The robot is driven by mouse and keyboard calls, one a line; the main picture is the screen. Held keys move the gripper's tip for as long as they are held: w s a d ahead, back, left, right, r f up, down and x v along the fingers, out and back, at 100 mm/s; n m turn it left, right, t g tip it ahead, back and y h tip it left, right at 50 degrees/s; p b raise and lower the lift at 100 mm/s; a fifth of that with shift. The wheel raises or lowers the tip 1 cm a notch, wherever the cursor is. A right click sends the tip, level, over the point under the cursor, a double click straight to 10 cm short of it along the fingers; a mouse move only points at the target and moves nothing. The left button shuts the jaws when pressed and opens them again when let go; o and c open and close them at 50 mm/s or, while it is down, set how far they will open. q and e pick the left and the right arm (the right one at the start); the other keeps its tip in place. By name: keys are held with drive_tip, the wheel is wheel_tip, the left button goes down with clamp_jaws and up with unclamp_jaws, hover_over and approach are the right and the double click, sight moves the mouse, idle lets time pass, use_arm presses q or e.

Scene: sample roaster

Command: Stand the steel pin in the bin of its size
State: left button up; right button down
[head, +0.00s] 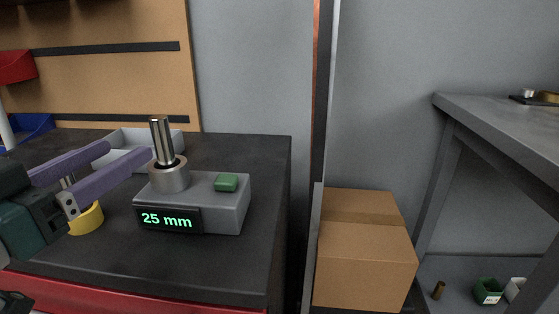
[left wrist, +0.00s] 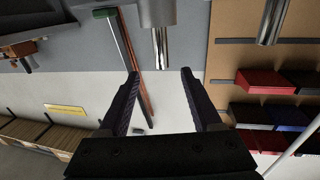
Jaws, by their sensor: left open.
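The steel pin (head: 161,139) stands upright in the round collar (head: 169,178) of a grey gauge block (head: 222,208) on the dark bench top. The gauge's display (head: 168,219) reads "25 mm" in green. My left gripper (head: 129,150) is open and empty, its purple fingers pointing toward the pin from the left. In the left wrist view the fingers (left wrist: 160,72) are spread, and the pin (left wrist: 161,48) shows ahead, roughly between them in the picture. Red (left wrist: 264,82) and blue (left wrist: 291,79) bins show on the pegboard; no size labels are legible. My right gripper is not seen.
A pale grey tray (head: 118,138) sits behind the gauge. A green button (head: 227,182) tops the gauge. A cardboard box (head: 366,265) stands right of the bench, before a grey table (head: 500,120). A green container (head: 487,290) is below that table.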

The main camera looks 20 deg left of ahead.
sight(154, 133)
use_arm(q)
drive_tip(key=w, duration=0.3)
drive_tip(key=shift+w+a+r+b, duration=0.1)
drive_tip(key=shift+w+a+b, duration=0.05)
drive_tip(key=shift+a+b, duration=0.2)
drive_tip(key=shift+w+f+b, duration=0.15)
drive_tip(key=shift+w+b, duration=0.3)
drive_tip(key=shift+w, duration=1.05)
drive_tip(key=shift+w+f+b, duration=0.1)
drive_tip(key=shift+w+b, duration=0.35)
drive_tip(key=shift+w, duration=1)
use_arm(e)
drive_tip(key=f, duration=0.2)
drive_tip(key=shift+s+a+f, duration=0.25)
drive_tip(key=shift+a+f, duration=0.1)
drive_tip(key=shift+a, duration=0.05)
use_arm(q)
drive_tip(key=shift+c, duration=0.3)
clamp_jaws()
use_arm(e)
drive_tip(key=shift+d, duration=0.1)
use_arm(q)
drive_tip(key=shift+r, duration=0.1)
